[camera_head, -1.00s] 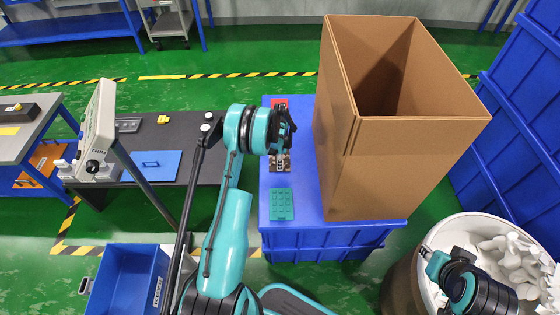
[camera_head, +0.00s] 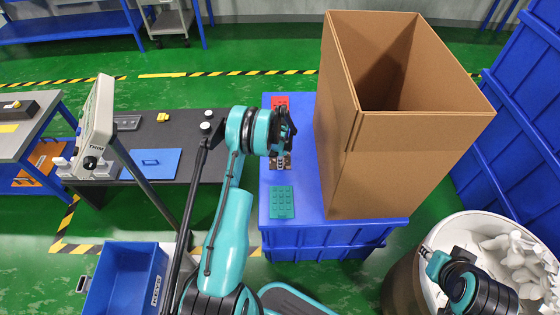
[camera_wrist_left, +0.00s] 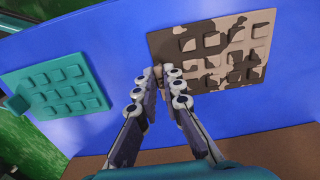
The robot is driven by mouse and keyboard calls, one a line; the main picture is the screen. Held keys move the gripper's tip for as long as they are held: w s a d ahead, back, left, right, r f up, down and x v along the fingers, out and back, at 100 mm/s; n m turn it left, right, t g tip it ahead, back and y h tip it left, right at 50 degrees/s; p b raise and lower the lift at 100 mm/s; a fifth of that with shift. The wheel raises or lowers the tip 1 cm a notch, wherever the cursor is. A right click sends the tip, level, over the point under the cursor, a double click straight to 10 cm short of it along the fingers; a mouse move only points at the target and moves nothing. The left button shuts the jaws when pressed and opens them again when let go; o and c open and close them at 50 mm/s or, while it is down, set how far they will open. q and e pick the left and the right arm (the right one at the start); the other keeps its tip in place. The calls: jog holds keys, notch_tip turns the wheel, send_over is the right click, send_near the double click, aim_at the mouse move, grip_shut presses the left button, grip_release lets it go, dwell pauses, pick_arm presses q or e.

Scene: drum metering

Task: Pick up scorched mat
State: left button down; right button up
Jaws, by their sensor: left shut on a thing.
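The scorched mat (camera_wrist_left: 212,48), tan with dark brown blotches and raised square pads, lies on the blue surface (camera_wrist_left: 120,40) in the left wrist view. In the head view my left gripper (camera_head: 281,158) and wrist cover most of it. My left gripper (camera_wrist_left: 163,78) is shut on the mat's near left edge in the wrist view. The mat looks flat on the surface; I cannot tell any small lift. My right gripper (camera_head: 428,252) is over the rim of the drum at lower right, too small to tell if open.
A teal mat (camera_head: 281,202) lies nearer on the same blue surface, and a red mat (camera_head: 280,100) at its far end. A tall open cardboard box (camera_head: 385,165) stands close on the right. The drum (camera_head: 402,283) holds white pieces.

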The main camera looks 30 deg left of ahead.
pick_arm(q)
notch_tip(320, 180, up, 5)
jog(key=shift+f+p, duration=0.15)
jog(key=shift+p, duration=1.05)
jog(key=d+r+p, duration=0.3)
jog(key=d+r, duration=0.3)
jog(key=d, duration=0.5)
jog(key=shift+d+p, duration=0.35)
jog(key=shift+r, duration=0.15)
